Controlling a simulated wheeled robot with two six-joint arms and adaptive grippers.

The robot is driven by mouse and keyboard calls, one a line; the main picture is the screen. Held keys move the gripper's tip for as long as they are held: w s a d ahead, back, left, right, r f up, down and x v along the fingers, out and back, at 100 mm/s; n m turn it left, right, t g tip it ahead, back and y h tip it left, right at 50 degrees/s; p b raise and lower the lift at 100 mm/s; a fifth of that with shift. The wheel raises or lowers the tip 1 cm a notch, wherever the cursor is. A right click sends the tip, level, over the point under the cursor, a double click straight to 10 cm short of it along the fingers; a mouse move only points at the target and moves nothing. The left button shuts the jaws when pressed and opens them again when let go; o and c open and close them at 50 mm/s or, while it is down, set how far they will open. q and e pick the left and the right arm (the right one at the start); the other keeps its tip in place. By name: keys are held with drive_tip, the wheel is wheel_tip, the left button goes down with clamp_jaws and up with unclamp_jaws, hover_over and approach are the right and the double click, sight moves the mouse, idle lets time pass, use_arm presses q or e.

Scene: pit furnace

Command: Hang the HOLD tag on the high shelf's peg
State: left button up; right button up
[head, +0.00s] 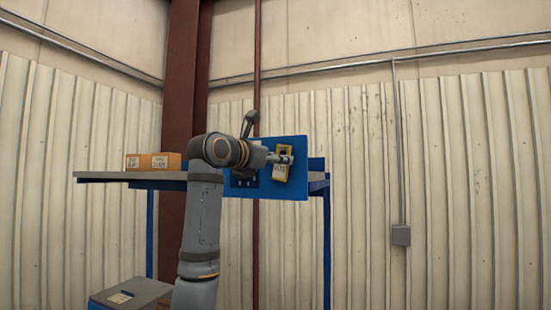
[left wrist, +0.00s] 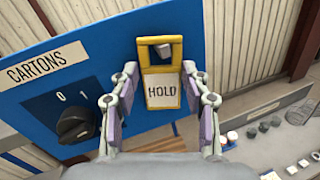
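The HOLD tag (left wrist: 162,90) has a yellow frame and a white label. In the left wrist view it hangs upright against the blue panel (left wrist: 110,65), with a grey block, which looks like the peg (left wrist: 164,51), showing in its upper opening. In the head view the tag (head: 282,172) is at the blue panel (head: 297,188) on the high shelf's end. My left gripper (left wrist: 160,85) has its fingers on both sides of the tag, with a gap visible on each side. It is also in the head view (head: 285,159). My right gripper is in neither view.
The high shelf (head: 120,177) carries orange cartons (head: 153,161). The panel has a CARTONS label (left wrist: 45,66) and a black rotary switch (left wrist: 75,124) marked 0 and 1, close to my left finger. A surface with several knobs (left wrist: 275,120) lies lower right.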

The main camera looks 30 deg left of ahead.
use_arm(q)
drive_tip(key=o, duration=0.3)
drive_tip(key=shift+w+f, duration=0.1)
drive_tip(key=shift+w, duration=0.1)
drive_tip(key=shift+s, duration=0.1)
drive_tip(key=s, duration=0.7)
drive_tip(key=shift+s+a, duration=0.1)
drive_tip(key=shift+s, duration=0.15)
drive_tip(key=shift+w, duration=0.1)
